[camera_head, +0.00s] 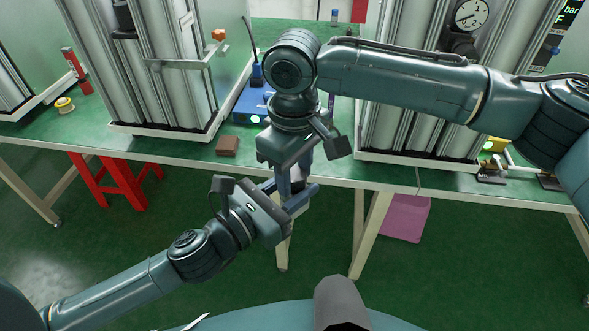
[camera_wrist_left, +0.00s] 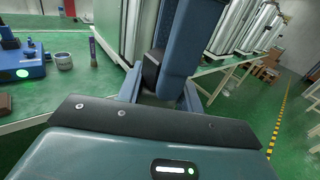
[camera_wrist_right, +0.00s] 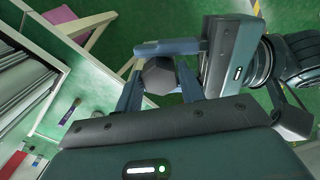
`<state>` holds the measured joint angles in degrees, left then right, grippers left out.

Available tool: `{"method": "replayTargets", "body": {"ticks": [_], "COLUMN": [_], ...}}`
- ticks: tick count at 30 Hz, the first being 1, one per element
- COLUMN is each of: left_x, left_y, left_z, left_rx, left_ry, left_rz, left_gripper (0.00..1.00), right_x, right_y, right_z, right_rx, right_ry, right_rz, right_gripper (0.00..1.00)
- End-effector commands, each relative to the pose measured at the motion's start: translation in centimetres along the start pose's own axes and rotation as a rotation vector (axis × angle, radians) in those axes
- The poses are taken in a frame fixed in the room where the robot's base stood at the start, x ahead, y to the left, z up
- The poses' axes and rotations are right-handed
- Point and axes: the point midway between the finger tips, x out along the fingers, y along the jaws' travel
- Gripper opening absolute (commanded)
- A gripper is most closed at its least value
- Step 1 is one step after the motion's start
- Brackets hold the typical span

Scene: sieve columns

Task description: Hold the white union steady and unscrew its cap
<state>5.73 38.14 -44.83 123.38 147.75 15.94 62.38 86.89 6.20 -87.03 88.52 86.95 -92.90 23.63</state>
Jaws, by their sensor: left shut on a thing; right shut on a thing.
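A dark hexagonal piece (camera_wrist_right: 158,75) sits between the fingers of my right gripper (camera_wrist_right: 160,85), which comes down from above; it looks like the cap. In the left wrist view the dark piece (camera_wrist_left: 150,72) shows partly behind a large blue finger of the right gripper. My left gripper (camera_head: 300,200) reaches in from the left, shut on the part just below, which I take for the union. No white body shows; the fingers of both grippers hide it. The right gripper (camera_head: 291,182) is shut on the dark piece. Both grippers meet in front of the table's edge, their fingers crossing closely.
The green table (camera_head: 190,148) runs behind the grippers. On it are a brown block (camera_head: 228,146), a blue device (camera_head: 249,106), a yellow spool (camera_head: 64,105) and tall metal column stands (camera_head: 160,80). A red stool (camera_head: 120,185) and a pink bin (camera_head: 406,218) stand below.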

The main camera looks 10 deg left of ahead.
Motion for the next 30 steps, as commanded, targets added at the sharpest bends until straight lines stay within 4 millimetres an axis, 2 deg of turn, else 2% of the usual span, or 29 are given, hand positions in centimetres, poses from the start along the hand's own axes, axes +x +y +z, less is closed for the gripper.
{"method": "replayTargets", "body": {"ticks": [8,9,16,24,30], "left_x": [0.0,0.0,0.0,0.0,0.0], "left_y": [0.0,0.0,0.0,0.0,0.0], "left_z": [0.0,0.0,0.1,0.1,0.1], "left_rx": [0.0,0.0,0.0,0.0,0.0], "left_ry": [-0.001,-0.001,-0.001,-0.001,-0.001], "left_rz": [-0.001,-0.001,-0.001,0.0,0.0], "left_gripper": [0.0,0.0,0.0,0.0,0.0], "right_x": [0.0,0.0,0.0,-0.3,-2.8], "right_y": [0.0,0.0,0.0,0.0,0.0], "right_z": [0.0,0.0,0.0,0.0,0.0], "right_rx": [-0.018,-0.018,-0.017,-0.016,-0.016], "right_ry": [0.001,0.001,0.0,0.001,0.002], "right_rz": [0.001,0.001,0.001,0.001,0.001], "right_gripper": [0.11,0.41,0.6,0.6,0.6]}}
